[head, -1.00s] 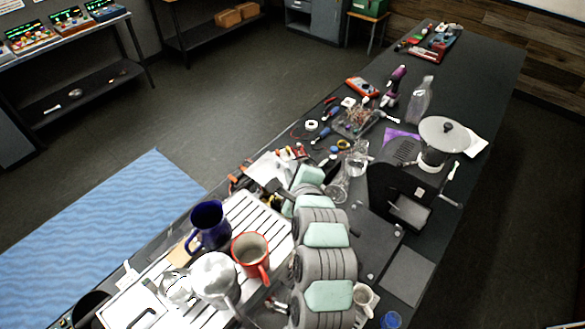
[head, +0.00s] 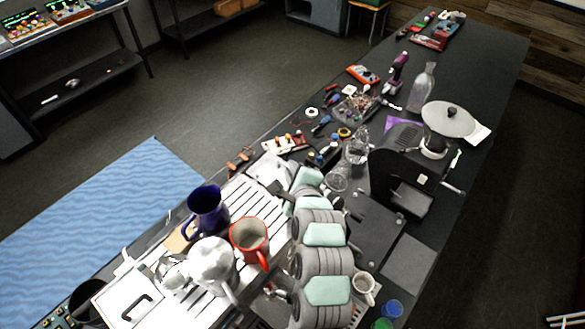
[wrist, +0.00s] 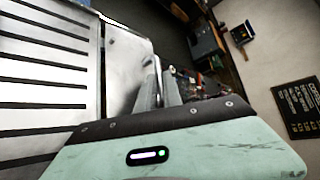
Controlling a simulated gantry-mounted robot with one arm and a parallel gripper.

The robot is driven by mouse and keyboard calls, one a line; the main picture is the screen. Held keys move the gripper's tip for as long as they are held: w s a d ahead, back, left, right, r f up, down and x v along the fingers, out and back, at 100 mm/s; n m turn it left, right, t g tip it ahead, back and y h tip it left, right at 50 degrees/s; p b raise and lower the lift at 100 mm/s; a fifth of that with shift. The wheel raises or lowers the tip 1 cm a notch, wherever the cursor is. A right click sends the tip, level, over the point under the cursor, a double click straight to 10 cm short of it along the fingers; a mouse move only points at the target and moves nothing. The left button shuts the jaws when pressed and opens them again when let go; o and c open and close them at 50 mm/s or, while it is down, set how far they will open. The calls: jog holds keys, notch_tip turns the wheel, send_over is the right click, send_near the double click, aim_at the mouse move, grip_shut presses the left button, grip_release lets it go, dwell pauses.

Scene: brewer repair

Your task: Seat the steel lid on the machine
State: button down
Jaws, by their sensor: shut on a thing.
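The steel lid appears to be the flat, shiny panel (head: 268,169) at the far end of the slatted steel top of the machine (head: 236,207). My gripper (head: 279,188) is shut on the panel's right side. In the wrist view the two grey fingers (wrist: 160,88) stand at the edge of the bright panel (wrist: 122,75), with the slatted top (wrist: 45,85) close on its left. The panel looks close to level with the slats; whether it touches or rests on the machine cannot be told. My forearm hides the area right of the slats.
A blue mug (head: 206,208), a red mug (head: 250,239) and a steel pot (head: 212,263) stand on the slatted top. Tools (head: 287,143) and glassware (head: 357,147) lie beyond the panel. A black machine (head: 399,180) stands to the right.

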jog(key=c, duration=1.4)
grip_release()
